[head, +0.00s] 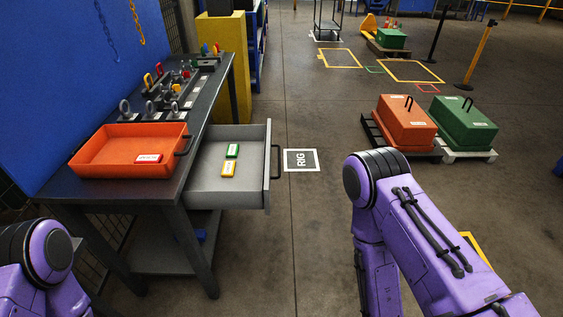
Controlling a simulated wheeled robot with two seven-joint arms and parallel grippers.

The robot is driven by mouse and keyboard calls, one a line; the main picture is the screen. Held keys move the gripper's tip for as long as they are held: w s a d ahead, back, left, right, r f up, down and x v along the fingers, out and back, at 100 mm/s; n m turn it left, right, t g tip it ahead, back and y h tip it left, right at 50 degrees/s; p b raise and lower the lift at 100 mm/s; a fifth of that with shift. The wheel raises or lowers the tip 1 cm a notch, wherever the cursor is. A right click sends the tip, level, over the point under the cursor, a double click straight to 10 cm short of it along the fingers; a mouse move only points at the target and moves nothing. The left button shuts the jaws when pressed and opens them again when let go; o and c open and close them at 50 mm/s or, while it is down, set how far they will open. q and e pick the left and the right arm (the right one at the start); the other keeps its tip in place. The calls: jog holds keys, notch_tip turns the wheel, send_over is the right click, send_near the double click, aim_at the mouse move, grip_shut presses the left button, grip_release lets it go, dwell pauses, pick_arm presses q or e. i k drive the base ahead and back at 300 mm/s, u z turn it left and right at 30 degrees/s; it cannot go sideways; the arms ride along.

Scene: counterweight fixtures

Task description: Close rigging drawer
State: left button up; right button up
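The grey rigging drawer (202,186) is pulled out to the right from under the dark workbench. Its black bar handle (277,158) is on its front panel (268,180). A green block (232,151) and a yellow block (228,169), each with a white label, lie inside the drawer. Only purple links of my two arms show, at the lower left and lower right. Neither gripper is in view, and no arm link visibly touches the drawer.
An orange tray (128,172) holding a red labelled block (149,158) stands on the workbench (77,188), left of the drawer. Rigging hardware stands behind it. A floor sign marked RIG (301,160) lies right of the handle. Orange (405,121) and green (461,124) weights sit on pallets farther right.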

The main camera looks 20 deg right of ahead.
aim_at(204, 188)
jog(key=z, duration=1.15)
jog(key=i, duration=1.15)
jog(key=u, duration=1.15)
jog(key=k, duration=0.45)
jog(key=z, duration=0.55)
jog(key=i, duration=0.7)
jog(key=u, duration=0.2)
